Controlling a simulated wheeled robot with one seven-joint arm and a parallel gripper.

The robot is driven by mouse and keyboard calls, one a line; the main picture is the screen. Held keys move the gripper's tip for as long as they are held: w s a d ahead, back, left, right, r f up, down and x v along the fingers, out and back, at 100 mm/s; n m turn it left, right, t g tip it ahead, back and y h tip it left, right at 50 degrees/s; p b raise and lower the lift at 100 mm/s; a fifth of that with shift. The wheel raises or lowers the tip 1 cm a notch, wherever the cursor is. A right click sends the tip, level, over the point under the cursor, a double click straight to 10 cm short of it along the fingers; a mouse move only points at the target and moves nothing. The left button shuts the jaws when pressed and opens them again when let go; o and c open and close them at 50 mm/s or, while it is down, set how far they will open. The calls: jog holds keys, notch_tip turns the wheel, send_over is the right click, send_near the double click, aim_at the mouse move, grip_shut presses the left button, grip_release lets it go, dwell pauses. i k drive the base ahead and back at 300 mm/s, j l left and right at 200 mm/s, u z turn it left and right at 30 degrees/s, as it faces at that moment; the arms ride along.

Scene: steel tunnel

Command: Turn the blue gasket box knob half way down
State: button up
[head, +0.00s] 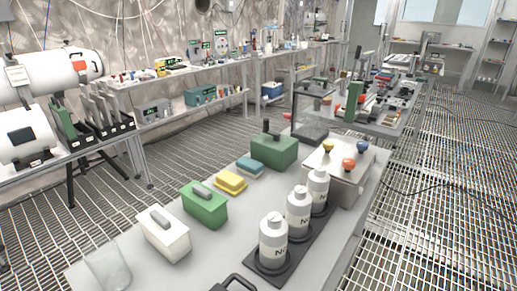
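A pale metal box (346,184) stands on the near table, toward its far right side. Several knobs show at its top: a blue knob (362,146) at the back right, a yellow knob (328,147) at the left and an orange knob (348,164) at the front. The blue knob is small here, and I cannot tell which way it is turned. No label naming the box is readable. My gripper is not in view, and nothing is seen touching the knobs.
Three white bottles (273,242) in a dark rack stand in front of the box. A dark green box (275,151) stands to its left, with a black frame (310,112) behind. A black handle-like shape (234,283) shows at the bottom edge.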

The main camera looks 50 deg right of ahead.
aim_at(362, 146)
jog(key=z, duration=1.3)
